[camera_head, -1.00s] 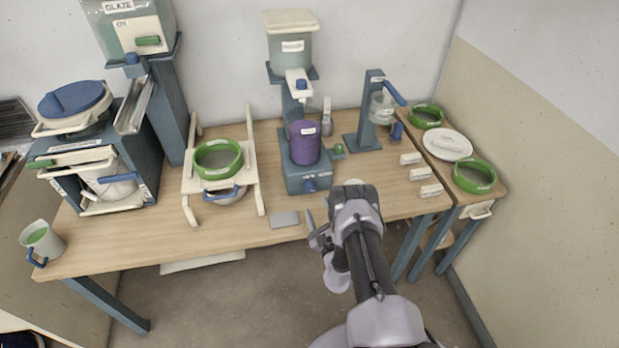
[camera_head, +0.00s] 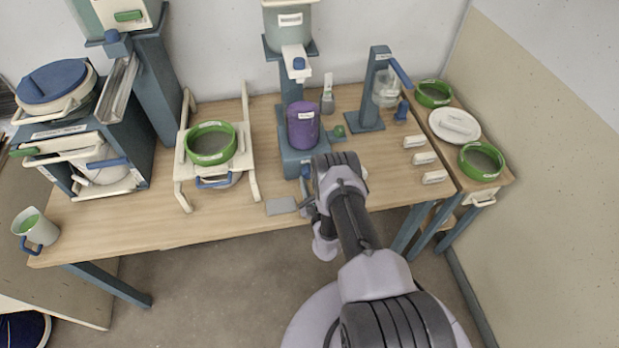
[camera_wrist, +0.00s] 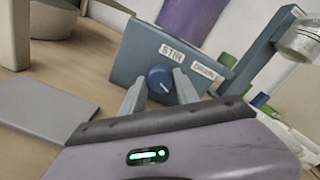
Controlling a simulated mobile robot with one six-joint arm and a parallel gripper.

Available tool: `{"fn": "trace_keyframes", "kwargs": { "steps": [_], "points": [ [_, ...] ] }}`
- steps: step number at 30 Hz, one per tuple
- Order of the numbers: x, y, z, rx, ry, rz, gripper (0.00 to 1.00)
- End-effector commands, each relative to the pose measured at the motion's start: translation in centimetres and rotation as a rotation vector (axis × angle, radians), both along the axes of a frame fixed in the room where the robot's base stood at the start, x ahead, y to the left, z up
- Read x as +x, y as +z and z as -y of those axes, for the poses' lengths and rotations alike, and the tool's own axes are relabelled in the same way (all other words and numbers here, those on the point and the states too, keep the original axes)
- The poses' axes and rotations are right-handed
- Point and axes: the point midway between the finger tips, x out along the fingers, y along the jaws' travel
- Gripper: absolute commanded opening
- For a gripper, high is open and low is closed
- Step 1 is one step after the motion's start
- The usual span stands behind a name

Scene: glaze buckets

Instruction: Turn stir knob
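The stir knob (camera_wrist: 160,78) is a round blue knob on the front of a blue-grey stand base (camera_wrist: 150,50), between a STIR label (camera_wrist: 171,54) and a DRAIN label (camera_wrist: 203,70). My gripper (camera_wrist: 159,80) is open, with one fingertip to each side of the knob in the wrist view. I cannot tell whether the fingers touch it. A purple container (camera_head: 303,126) stands on the base in the head view. My gripper (camera_head: 307,191) is at the front of the base there, partly hidden by my wrist.
A grey plate (camera_head: 281,206) lies at the table's front edge, left of my gripper. A wooden-topped table (camera_head: 150,225) holds a cream rack with a green ring (camera_head: 211,143) to the left. Several small labelled blocks (camera_head: 425,158) and a tap stand (camera_head: 372,90) are to the right.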

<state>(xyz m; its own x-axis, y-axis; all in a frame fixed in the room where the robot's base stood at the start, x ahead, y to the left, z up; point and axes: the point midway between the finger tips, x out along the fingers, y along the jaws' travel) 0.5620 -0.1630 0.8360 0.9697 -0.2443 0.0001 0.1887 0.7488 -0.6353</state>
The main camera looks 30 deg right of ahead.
Motion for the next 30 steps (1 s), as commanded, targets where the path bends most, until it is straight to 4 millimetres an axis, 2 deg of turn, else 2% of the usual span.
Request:
{"fn": "trace_keyframes", "kwargs": {
  "steps": [1,5,17,30],
  "points": [
    [0.01,0.0,0.0,0.0,0.0,0.0,0.25],
    [0.01,0.01,0.0,0.0,0.0,0.0,0.0],
    [0.08,-0.12,0.03,0.082,0.001,0.025,0.0],
    [0.1,-0.26,0.09,0.448,0.001,0.131,0.0]
  ]
}}
